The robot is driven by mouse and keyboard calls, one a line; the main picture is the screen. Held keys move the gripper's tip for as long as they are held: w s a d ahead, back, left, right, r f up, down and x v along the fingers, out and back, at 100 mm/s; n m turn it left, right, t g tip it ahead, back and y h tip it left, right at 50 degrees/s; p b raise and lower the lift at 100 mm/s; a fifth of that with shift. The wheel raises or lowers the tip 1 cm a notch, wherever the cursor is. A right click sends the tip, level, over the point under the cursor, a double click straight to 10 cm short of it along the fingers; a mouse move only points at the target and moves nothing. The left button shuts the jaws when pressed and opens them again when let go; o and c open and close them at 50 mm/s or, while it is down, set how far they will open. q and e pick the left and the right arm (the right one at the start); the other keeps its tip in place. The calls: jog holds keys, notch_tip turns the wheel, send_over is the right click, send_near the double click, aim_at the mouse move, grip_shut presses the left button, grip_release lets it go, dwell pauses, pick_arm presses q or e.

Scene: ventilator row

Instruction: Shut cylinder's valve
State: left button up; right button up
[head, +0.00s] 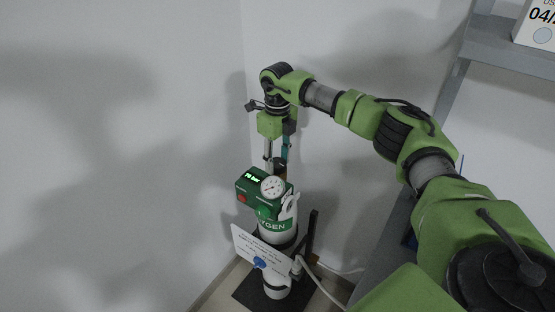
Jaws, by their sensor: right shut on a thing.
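The oxygen cylinder (277,237) stands upright in the corner, white with a green band lettered "…YGEN". A green regulator box (249,188) with a lit display and a red button sits at its top, with a round white gauge (272,188) beside it. My right gripper (279,163) points straight down just behind the gauge and is shut on the valve (280,170) at the cylinder's top. The valve is mostly hidden by the fingers, the box and the gauge, so its setting cannot be seen. My left gripper is not in view.
A white sign (259,254) with small print hangs in front of the cylinder. A dark stand (312,235) and a pale hose (326,284) are to its right. Grey shelving (507,45) is at the right; walls close in behind and to the left.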

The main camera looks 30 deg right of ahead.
aim_at(277, 162)
jog(key=n, duration=0.4)
jog(key=shift+n, duration=0.3)
jog(key=n, duration=1)
jog(key=shift+b, duration=0.35)
jog(key=n, duration=0.4)
jog(key=shift+n, duration=0.4)
jog(key=o, duration=1.1)
notch_tip(277, 162, up, 12)
